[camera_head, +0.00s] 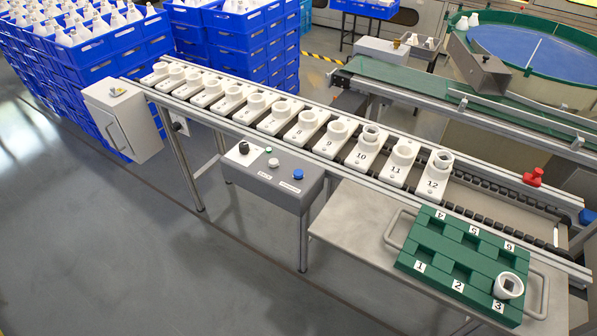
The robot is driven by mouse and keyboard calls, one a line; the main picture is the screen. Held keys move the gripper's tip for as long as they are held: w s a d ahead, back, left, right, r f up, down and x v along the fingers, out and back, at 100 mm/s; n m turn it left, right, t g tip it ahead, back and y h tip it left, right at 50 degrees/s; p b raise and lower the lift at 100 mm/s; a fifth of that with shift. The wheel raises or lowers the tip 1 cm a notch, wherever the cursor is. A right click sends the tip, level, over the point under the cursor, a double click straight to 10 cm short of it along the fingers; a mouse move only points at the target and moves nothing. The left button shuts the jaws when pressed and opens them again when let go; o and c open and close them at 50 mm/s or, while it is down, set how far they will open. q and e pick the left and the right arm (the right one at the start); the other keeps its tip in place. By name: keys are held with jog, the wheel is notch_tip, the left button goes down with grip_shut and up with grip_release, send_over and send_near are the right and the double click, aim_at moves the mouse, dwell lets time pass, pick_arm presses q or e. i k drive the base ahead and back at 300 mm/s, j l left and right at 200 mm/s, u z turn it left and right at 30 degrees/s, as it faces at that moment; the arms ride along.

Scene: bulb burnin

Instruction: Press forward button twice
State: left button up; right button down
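A grey control box (262,182) is mounted on the front side of the conveyor, left of the middle of the view. On its top are a black knob (243,147), a white button (273,162) and a blue button (298,174). Small labels sit by the controls, too small to read, so I cannot tell which button is forward. Nothing touches the buttons. Neither of my grippers is in view.
White numbered lamp-socket holders (396,170) stand in a row along the conveyor rail (205,106). A green numbered tray (419,281) with a white ring-shaped part (509,285) at 3 lies on a side table (345,224). A red button (533,177) is at right. Floor at left is clear.

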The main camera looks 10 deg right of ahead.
aim_at(297, 173)
jog(key=i+j+z, duration=0.15)
jog(key=z, duration=0.2)
jog(key=j+z, duration=0.35)
jog(key=i+j+z, duration=0.15)
jog(key=z, duration=0.2)
jog(key=i+j+z, duration=0.1)
jog(key=j, duration=0.55)
jog(key=i+j+z, duration=0.1)
jog(key=j, duration=0.5)
jog(key=j+z, duration=0.1)
jog(key=j, duration=0.55)
